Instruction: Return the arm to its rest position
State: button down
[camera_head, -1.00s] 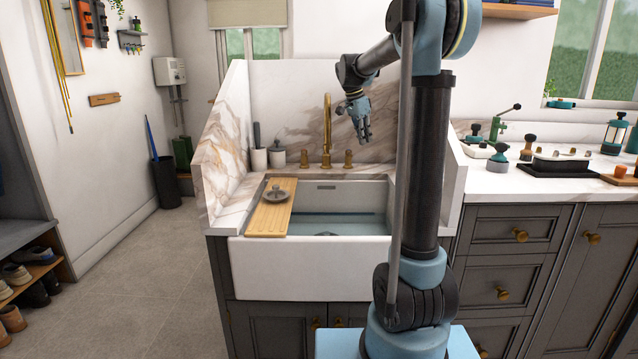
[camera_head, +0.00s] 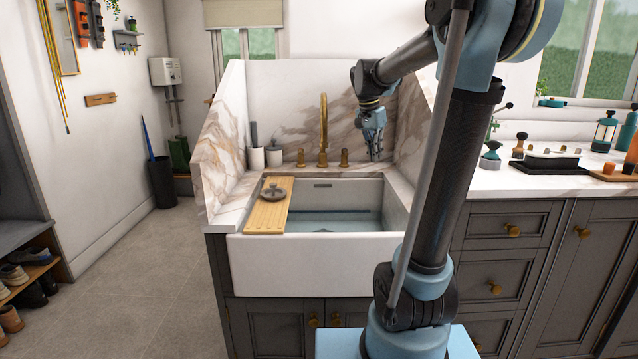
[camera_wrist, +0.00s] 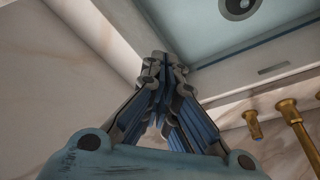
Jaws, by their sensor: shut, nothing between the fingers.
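My gripper (camera_head: 374,152) hangs above the back right corner of the white sink (camera_head: 322,267), with its fingers pointing down. In the wrist view my gripper (camera_wrist: 160,65) has its fingertips together, with nothing between them. The sink holds water. My arm rises at the right of the head view and bends over toward the sink, hiding part of the counter behind it.
A wooden board (camera_head: 268,212) with a small dark grey lidded object (camera_head: 273,192) on it lies across the sink's left side. A brass faucet (camera_head: 323,130) stands behind the sink.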

jog(key=s+f+n+y, duration=0.1)
jog(key=s+f+n, duration=0.3)
jog(key=s+f, duration=0.6)
jog(key=s+f+n+y, duration=0.1)
jog(key=s+f+n, duration=0.4)
jog(key=s+f, duration=0.6)
jog(key=s, duration=0.8)
jog(key=shift+s+d+f+n+t, duration=0.2)
jog(key=shift+s+f+n+t, duration=0.05)
jog(key=shift+f+n+t, duration=0.05)
